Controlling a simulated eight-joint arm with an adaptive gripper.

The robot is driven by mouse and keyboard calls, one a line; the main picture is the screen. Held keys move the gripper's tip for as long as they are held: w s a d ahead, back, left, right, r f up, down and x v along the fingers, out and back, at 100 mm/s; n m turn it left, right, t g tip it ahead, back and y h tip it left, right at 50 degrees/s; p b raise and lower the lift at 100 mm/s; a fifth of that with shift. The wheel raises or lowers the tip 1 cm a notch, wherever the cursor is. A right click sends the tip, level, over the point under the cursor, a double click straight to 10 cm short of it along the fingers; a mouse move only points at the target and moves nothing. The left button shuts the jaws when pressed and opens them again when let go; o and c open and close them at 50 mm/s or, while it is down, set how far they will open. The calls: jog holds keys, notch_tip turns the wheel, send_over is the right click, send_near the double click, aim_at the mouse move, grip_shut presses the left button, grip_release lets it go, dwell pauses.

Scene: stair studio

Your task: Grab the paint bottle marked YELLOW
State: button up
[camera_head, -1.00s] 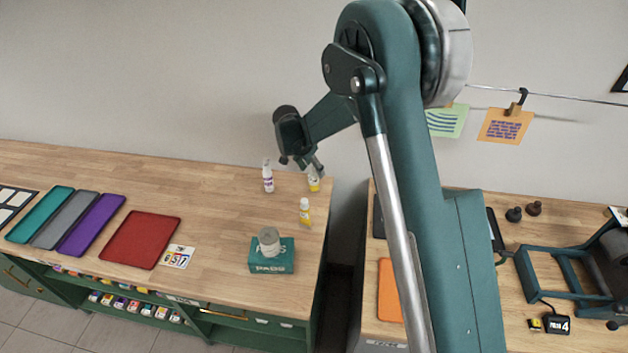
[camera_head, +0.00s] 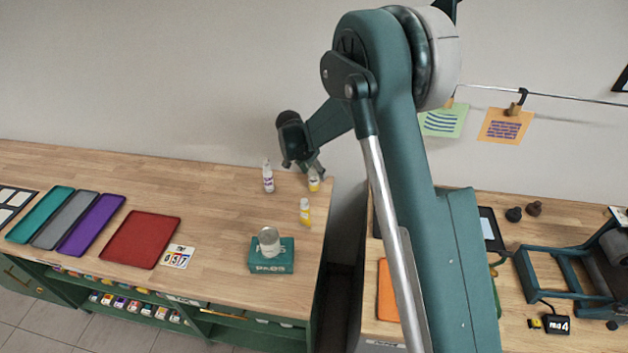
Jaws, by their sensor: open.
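Three small bottles stand upright at the right end of the left wooden counter. One white bottle (camera_head: 268,178) has a purple-marked label. A yellow-labelled bottle (camera_head: 305,212) stands nearer the front. Another yellow-labelled bottle (camera_head: 314,184) stands at the back right, close to the counter's end. The lettering on the labels is too small to read. My gripper (camera_head: 315,170) is open and points down at the back-right bottle, partly covering its top. I cannot tell whether its fingers touch or surround that bottle.
A green box (camera_head: 271,262) with a grey can (camera_head: 269,241) on top sits at the counter's front right. A red tray (camera_head: 140,238) and a printed card (camera_head: 177,256) lie to the left. A gap (camera_head: 340,285) separates this counter from the right one.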

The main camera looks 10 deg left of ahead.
aim_at(318, 177)
jog(key=shift+x, duration=2.6)
jog(key=shift+c, duration=0.6)
jog(key=c, duration=1)
